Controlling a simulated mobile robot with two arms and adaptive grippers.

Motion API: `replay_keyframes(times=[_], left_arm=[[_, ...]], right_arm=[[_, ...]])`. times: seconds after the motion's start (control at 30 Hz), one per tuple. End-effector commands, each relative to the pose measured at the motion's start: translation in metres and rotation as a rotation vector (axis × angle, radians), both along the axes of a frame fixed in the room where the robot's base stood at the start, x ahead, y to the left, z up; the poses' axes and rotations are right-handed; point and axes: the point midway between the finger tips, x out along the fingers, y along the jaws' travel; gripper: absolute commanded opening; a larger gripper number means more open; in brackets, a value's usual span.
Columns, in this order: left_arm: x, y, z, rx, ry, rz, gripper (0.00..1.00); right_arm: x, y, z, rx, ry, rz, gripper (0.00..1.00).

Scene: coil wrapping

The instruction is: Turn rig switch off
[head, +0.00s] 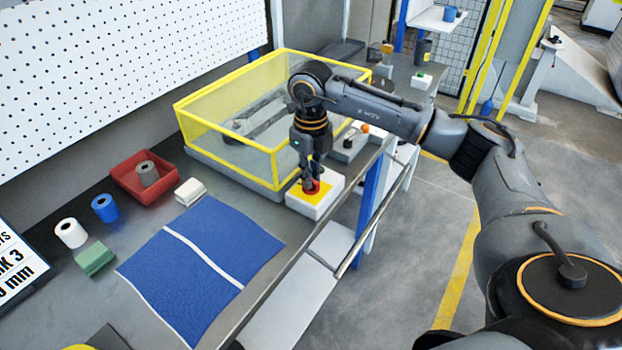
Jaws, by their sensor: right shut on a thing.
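The rig switch is a white box (322,205) with a yellow top plate (298,193) and a red knob (317,187). It sits on the bench near its front edge, in front of the yellow-framed enclosure. My right gripper (311,186) points down over the switch, its fingers shut on the red knob. The fingers hide part of the knob, and its exact turn angle cannot be told. My left gripper is not in view.
The clear enclosure (225,148) stands right behind the switch. A blue mat (190,262) with a white stripe lies to the left. A red bin (127,182), a blue roll (105,208), a white roll (71,233) and a green block (95,259) are further left.

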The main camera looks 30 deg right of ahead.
Motion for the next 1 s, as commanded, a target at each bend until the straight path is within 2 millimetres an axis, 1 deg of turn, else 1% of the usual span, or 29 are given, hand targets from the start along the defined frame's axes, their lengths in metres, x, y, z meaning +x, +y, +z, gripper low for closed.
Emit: replay_keyframes(times=[0.03,0.1,0.4,0.6,0.97,1.0], left_arm=[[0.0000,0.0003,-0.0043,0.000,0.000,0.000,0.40],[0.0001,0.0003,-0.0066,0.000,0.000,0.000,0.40],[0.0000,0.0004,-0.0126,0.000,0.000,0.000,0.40],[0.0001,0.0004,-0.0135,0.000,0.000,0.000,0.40],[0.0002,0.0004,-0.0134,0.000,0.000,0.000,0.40],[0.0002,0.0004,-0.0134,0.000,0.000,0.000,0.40]], right_arm=[[0.0011,-0.0004,-0.0005,0.000,-0.005,0.031,0.00],[0.0012,-0.0005,-0.0002,0.000,-0.005,0.075,0.00],[0.0011,-0.0007,0.0012,-0.001,-0.005,0.198,0.00],[0.0011,-0.0006,0.0018,-0.001,-0.005,0.227,0.00],[0.0012,-0.0006,0.0022,-0.001,-0.006,0.230,0.00],[0.0013,-0.0007,0.0022,-0.001,-0.006,0.230,0.14]])
